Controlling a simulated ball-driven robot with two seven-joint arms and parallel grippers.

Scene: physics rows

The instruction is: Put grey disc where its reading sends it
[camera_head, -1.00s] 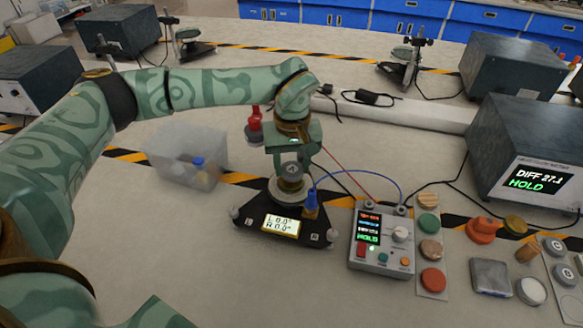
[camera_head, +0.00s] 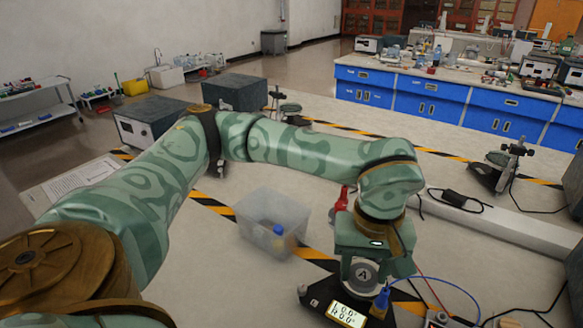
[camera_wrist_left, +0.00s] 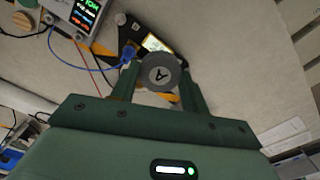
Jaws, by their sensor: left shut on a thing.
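The grey disc (camera_head: 364,275), marked with a letter A, is in my left gripper (camera_head: 366,264). In the left wrist view the disc (camera_wrist_left: 160,72) sits between the two green fingers of the left gripper (camera_wrist_left: 157,82), which are shut on it. The disc is over the black device with a lit display (camera_head: 346,314); whether it touches the device I cannot tell. The display shows an L line and an R line, seemingly zeros. In the wrist view the meter box (camera_wrist_left: 85,12) shows coloured text, too small to read surely. My right gripper is not in view.
A clear bin (camera_head: 258,232) with a blue-topped item stands left of the gripper. A red object (camera_head: 340,204) stands just behind the gripper. Blue and red leads run beside the device. A white channel with a black cable (camera_head: 500,222) lies at right.

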